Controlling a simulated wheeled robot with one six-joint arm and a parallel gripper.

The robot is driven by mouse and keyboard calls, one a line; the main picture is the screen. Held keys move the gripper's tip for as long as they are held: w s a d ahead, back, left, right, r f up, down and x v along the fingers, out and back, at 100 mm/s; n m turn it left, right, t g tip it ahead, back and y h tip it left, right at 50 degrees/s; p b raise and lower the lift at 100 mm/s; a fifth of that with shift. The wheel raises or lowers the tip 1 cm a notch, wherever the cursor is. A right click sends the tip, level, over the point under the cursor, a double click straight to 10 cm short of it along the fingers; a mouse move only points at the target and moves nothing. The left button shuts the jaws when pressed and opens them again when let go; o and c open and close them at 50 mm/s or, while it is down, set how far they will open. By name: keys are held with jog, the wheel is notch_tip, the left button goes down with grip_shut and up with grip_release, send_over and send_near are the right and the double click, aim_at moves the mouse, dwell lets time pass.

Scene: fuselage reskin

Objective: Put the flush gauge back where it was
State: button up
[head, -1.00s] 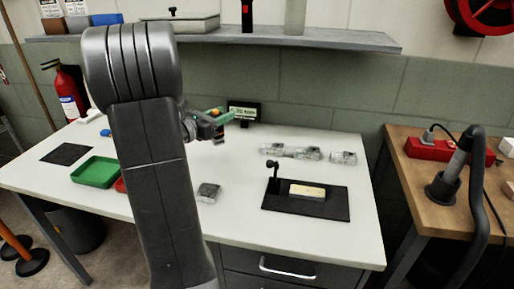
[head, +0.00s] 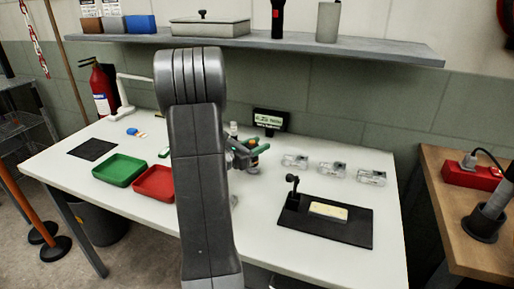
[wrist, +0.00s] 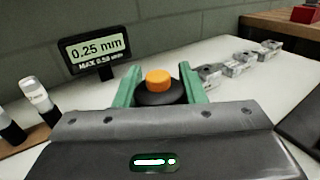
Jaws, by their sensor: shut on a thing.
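The flush gauge (wrist: 160,92), a round black body with an orange top, sits between the green fingers of my gripper (wrist: 157,80) in the wrist view. My gripper is shut on it. In the head view my gripper (head: 252,150) is over the back of the white table, just in front of the small display (head: 270,121); the gauge is small and partly hidden there. The display also shows in the wrist view (wrist: 95,50), reading 0.25 mm. I cannot tell whether the gauge touches the table.
A black plate (head: 345,232) with a small post and a cream block lies at right. Several clear blocks (head: 331,170) stand behind it. Green (head: 119,170) and red (head: 154,183) trays and a black mat (head: 92,150) lie at left. Dark-based vials (wrist: 38,98) stand left of my gripper.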

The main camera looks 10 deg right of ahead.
jog(key=shift+f, duration=0.2)
jog(key=o, duration=1)
jog(key=shift+r, duration=0.2)
jog(key=v, duration=1.2)
